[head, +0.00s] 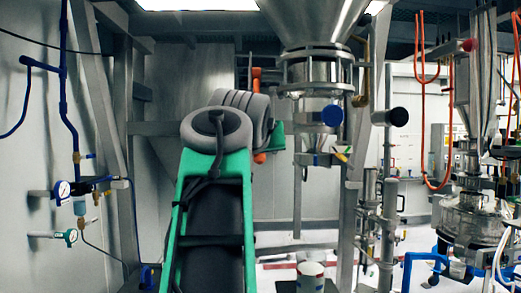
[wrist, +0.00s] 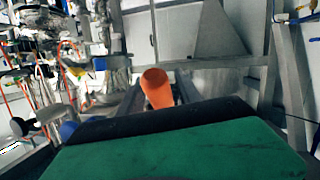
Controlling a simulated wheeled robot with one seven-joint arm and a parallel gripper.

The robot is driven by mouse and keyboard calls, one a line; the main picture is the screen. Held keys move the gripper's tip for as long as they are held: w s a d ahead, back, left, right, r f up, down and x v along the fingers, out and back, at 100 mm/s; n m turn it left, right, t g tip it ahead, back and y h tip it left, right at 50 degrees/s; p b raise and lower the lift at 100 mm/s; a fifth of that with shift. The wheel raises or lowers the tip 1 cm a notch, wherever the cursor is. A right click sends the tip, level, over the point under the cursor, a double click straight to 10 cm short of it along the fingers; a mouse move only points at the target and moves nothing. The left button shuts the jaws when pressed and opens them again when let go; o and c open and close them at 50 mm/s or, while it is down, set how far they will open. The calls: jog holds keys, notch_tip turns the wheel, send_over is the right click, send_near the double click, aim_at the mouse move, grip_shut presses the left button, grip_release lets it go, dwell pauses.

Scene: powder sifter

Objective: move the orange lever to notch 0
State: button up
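The orange lever (wrist: 158,89) shows in the wrist view as a thick handle with a round end, between the two grey fingers of my gripper (wrist: 158,95). The fingers stand apart. A gap shows on the left of the lever; on its right I cannot tell whether the finger touches. In the head view my green and black arm hides most of that area. Orange parts, which may belong to the lever, show just right of my wrist, above (head: 257,76) and below. The notch marks are not visible.
A steel hopper (head: 314,20) with clamps and a blue-capped valve (head: 332,115) hangs just right of my arm. Blue pipes and gauges (head: 62,190) line the left wall. More steel machinery with orange hoses (head: 451,130) stands at the right. A steel post (head: 374,100) rises right of the hopper.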

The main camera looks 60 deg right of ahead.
jog(key=shift+o, duration=0.3)
jog(key=v, duration=0.7)
jog(key=shift+a+p, duration=0.35)
jog(key=shift+p, duration=0.05)
jog(key=shift+s, duration=0.15)
jog(key=shift+c, duration=0.3)
